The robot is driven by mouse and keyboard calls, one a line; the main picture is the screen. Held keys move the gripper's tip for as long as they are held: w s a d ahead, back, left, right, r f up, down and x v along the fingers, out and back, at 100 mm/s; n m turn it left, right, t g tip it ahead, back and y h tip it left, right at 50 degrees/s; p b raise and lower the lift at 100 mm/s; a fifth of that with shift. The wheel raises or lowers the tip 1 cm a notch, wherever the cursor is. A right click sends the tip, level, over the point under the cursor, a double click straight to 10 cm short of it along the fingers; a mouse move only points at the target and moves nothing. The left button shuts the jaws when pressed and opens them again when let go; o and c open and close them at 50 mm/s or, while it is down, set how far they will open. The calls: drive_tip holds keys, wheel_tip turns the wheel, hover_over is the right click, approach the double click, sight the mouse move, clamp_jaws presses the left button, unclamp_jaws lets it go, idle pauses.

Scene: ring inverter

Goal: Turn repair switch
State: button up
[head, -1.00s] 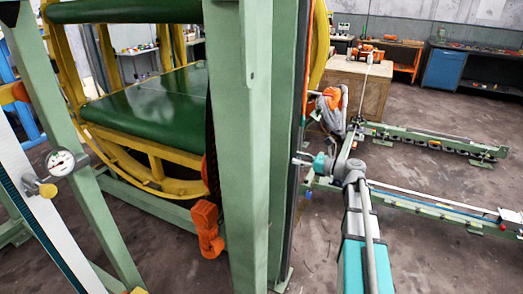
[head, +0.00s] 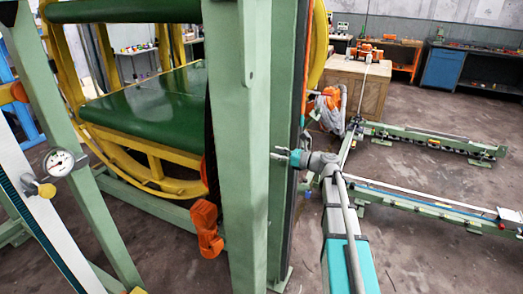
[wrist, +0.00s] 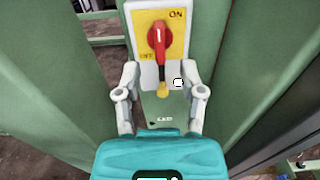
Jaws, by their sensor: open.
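The repair switch is a red rotary handle (wrist: 157,38) on a yellow plate (wrist: 175,45) marked ON and OFF, in the wrist view. The handle stands close to upright, with a white mark on its upper part. The plate is fixed on a green machine post (head: 250,150); the switch itself does not show in the head view. My gripper (wrist: 160,92) is open, its two grey fingers spread below the plate on either side of the handle's line. It looks empty. In the head view my gripper (head: 280,155) points left at the post.
A yellow ring frame with a green belt (head: 150,100) stands left of the post. Green rails (head: 430,140) lie on the floor at right. A wooden crate (head: 358,85) and a blue cabinet (head: 444,69) stand behind. The floor at right is partly free.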

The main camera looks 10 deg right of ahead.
drive_tip(key=shift+x, duration=2.95)
drive_tip(key=shift+c, duration=0.2)
clamp_jaws()
